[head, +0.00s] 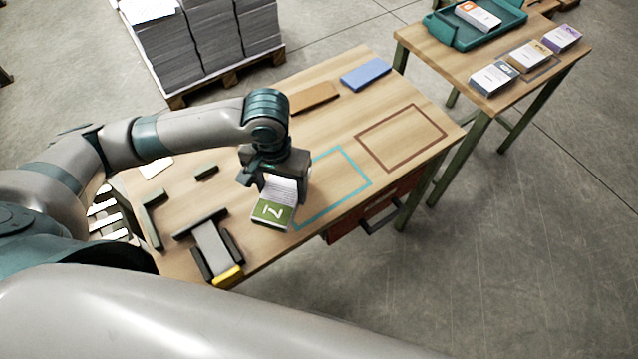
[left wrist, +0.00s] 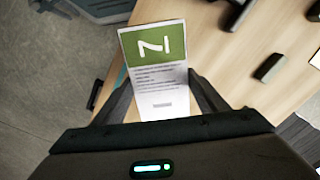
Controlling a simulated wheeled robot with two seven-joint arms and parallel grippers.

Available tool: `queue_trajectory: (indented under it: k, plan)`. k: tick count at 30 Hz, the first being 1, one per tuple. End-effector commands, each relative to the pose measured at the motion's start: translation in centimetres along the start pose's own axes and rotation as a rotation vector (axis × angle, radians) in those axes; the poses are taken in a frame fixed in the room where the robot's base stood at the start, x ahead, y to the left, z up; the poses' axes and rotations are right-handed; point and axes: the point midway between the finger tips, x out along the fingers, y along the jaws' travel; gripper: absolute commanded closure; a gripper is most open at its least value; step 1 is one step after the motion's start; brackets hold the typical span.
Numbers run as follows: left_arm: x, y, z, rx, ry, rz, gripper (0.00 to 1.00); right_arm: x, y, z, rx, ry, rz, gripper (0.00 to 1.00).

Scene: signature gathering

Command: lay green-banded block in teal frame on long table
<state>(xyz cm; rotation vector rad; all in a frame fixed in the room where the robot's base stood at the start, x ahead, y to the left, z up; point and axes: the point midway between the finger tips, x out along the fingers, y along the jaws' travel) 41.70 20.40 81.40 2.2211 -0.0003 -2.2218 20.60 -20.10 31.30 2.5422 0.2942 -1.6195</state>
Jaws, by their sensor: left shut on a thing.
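The green-banded block (head: 272,212) is white with a green end marked with a figure. My left gripper (head: 278,182) is shut on its white part, and the block shows between the fingers in the left wrist view (left wrist: 158,75). The green end points toward the near edge of the long table (head: 330,110). The teal frame (head: 368,182) is an outline on the tabletop, right beside the gripper and block. Its left part is hidden behind them. Whether the block touches the table I cannot tell. My right gripper is not in view.
A brown frame outline (head: 441,132) lies empty to the right. A blue block (head: 365,74) and a brown block (head: 314,97) lie at the back. A grey tool with a yellow end (head: 228,277) and dark corner pieces (head: 154,222) are at the left. A second table (head: 440,55) holds a teal tray and blocks.

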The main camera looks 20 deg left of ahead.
Motion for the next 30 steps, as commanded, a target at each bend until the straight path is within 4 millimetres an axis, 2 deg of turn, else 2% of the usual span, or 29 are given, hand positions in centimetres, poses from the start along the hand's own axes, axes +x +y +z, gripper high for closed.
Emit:
queue_trajectory:
  k: [5, 11, 17, 30]
  plan:
    - [-0.1, 0.1, -0.1, 0.022, 0.001, 0.001, 0.63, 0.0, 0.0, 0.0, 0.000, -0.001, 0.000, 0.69]
    - [-0.3, 0.8, -0.1, 0.170, 0.000, 0.005, 0.63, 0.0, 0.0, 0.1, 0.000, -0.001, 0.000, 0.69]
    - [-0.7, 2.2, -0.3, 0.480, 0.001, 0.012, 0.63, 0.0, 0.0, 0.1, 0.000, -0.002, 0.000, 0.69]
    - [-1.9, 5.7, -0.5, 1.356, 0.009, 0.024, 0.63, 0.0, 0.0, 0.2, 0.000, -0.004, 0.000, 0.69]
